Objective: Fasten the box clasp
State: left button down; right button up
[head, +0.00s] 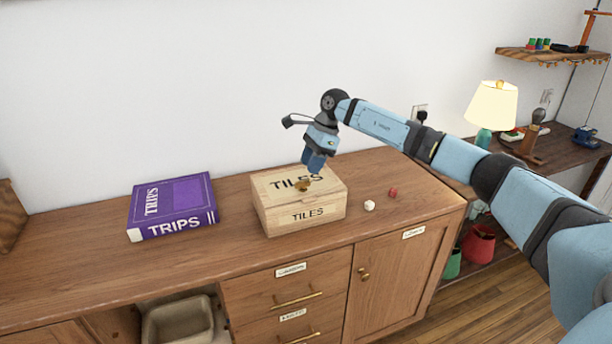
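A light wooden box (275,214) marked TILES on its lid and front stands on the wooden cabinet. Its lid looks down. A small brass-coloured piece (303,185), which looks like the clasp, shows at the lid's front edge, beneath my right gripper. My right gripper (313,166) points down just above the lid, close to the brass piece. Its fingers look close together, but I cannot tell whether they are shut or touch the brass piece. It hides part of the lid lettering. My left gripper is not in view.
A purple TRIPS book box (174,205) lies left of the wooden box. A white die (369,205) and a red die (392,193) lie to its right. A lit lamp (491,108) stands on the right-hand desk. The cabinet top is clear at front left.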

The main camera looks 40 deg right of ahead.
jog(key=v, duration=0.8)
jog(key=shift+d+r, duration=0.15)
jog(key=shift+r, duration=0.1)
